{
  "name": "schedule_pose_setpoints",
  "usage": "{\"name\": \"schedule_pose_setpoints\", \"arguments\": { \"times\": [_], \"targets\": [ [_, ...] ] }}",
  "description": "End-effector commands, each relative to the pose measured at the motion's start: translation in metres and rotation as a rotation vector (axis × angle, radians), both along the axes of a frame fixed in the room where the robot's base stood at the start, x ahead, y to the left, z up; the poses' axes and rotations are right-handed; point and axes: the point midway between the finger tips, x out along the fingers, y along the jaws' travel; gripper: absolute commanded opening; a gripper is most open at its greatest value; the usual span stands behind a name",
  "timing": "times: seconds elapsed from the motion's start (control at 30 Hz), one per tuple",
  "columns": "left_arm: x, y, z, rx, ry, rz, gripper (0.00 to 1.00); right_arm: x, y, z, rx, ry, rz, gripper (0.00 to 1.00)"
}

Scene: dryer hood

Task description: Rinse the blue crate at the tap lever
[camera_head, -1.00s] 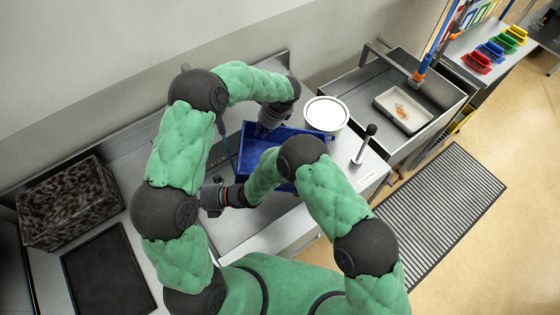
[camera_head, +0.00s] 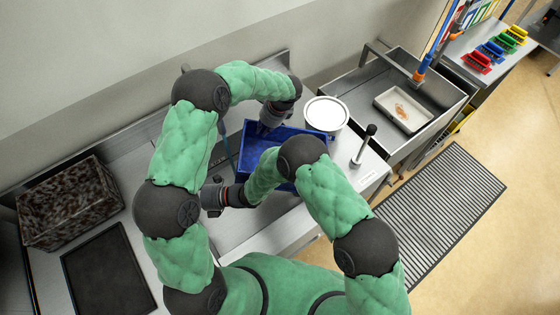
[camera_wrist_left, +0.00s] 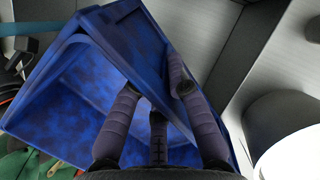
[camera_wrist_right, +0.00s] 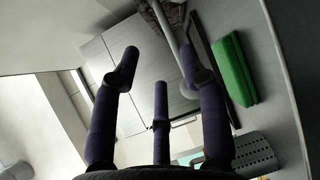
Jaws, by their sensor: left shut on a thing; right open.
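The blue crate (camera_head: 252,142) hangs or rests over the counter in the middle of the head view, partly hidden by my arms. It fills much of the left wrist view (camera_wrist_left: 95,75), tilted, with its open inside showing. My left gripper (camera_head: 266,126) is shut on the crate's wall at its far side; its fingers straddle the wall in the left wrist view (camera_wrist_left: 160,92). My right gripper (camera_head: 210,197) points left, beside the crate's near left side. In the right wrist view (camera_wrist_right: 158,65) its fingers are spread and empty. An upright lever (camera_head: 365,143) with a black knob stands right of the crate.
A round white-topped container (camera_head: 326,114) stands close right of the crate. A steel sink (camera_head: 440,98) with a pale tray (camera_head: 403,109) lies beyond the lever. A speckled box (camera_head: 68,203) and a dark mat (camera_head: 108,270) occupy the left counter. The right wrist view shows a green block (camera_wrist_right: 235,70).

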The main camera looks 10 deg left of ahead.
Motion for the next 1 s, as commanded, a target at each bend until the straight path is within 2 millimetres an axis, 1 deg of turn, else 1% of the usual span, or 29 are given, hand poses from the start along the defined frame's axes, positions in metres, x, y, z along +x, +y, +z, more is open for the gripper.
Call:
{"name": "schedule_pose_setpoints", "arguments": {
  "times": [0.03,0.1,0.37,1.0],
  "targets": [
    [-0.005,-0.001,-0.002,-0.001,0.01,-0.004,0.0,0.0,0.0,0.0,0.0,0.0,0.0,0.44],
    [-0.007,0.0,-0.003,0.0,0.01,-0.004,0.0,0.0,0.0,0.0,0.0,0.0,0.0,0.44],
    [-0.01,0.001,-0.003,0.0,0.012,-0.006,0.0,0.0,0.0,0.0,0.0,0.0,0.0,0.44],
    [0.002,-0.004,-0.003,-0.001,0.01,-0.004,0.0,0.0,0.0,0.001,0.0,0.0,0.0,0.44]
  ]
}}
